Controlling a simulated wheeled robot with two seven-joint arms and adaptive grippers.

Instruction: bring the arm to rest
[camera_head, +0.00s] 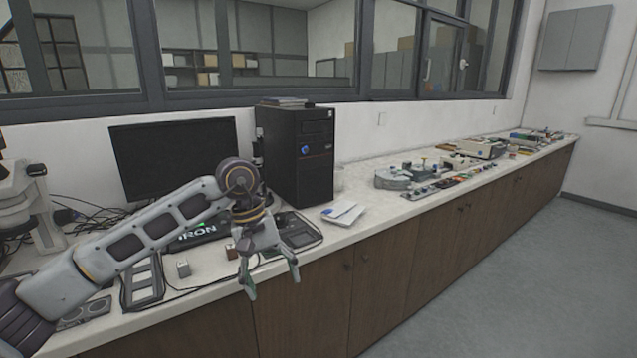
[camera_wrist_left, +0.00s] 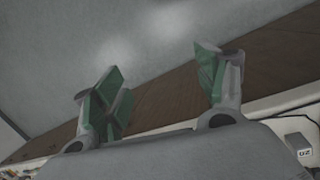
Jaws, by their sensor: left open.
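My left arm reaches in from the left over the bench in the head view. My left gripper (camera_head: 273,284) hangs fingers down at the front edge of the bench, in front of the cabinet doors. It is open, with nothing between its fingers. In the left wrist view its two green-padded fingers (camera_wrist_left: 165,88) are spread apart, with the cabinet front and pale floor behind them. My right gripper is not in view.
The white bench top (camera_head: 365,226) runs to the far right. A black monitor (camera_head: 185,150) and computer tower (camera_head: 297,153) stand behind my arm. The right floor is clear.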

